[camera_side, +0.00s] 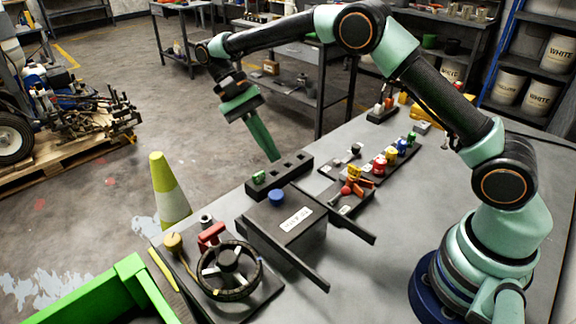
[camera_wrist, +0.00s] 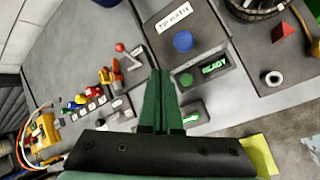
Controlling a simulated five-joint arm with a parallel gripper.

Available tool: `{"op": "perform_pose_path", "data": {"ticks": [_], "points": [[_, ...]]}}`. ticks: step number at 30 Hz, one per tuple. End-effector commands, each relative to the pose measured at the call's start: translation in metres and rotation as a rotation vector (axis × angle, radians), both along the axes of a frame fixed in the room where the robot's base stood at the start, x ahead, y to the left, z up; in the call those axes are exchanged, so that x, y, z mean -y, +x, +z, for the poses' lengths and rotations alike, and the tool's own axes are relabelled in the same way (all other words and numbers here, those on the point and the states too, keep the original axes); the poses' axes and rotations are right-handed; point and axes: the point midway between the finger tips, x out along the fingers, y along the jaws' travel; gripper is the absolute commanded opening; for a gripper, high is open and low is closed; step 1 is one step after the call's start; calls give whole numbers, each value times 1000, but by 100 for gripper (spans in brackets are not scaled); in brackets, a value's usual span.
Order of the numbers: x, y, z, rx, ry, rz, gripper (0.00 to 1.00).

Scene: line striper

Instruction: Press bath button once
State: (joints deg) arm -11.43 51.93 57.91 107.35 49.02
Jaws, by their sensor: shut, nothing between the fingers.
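The blue round button (camera_side: 277,197) sits on a dark box with a white label at the front middle of the bench. In the wrist view the button (camera_wrist: 183,42) is beside a label reading "TIP BATH" (camera_wrist: 174,18). My gripper (camera_side: 275,158) has its green fingers together and empty, pointing down behind the button in the side view. The fingers (camera_wrist: 160,72) show below and left of the button in the wrist view. The fingertips appear apart from the button.
A row of coloured knobs (camera_side: 380,165) lies to the right. A cone (camera_side: 168,190) stands beyond the bench's left edge.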

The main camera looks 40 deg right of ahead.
Motion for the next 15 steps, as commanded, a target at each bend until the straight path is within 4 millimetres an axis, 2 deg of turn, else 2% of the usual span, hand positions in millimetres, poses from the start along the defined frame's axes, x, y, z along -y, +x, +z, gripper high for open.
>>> {"op": "perform_pose_path", "data": {"ticks": [7, 15], "points": [[0, 0, -13, -2, 0, 1, 0], [0, -1, -48, -3, 0, 1, 0]]}}
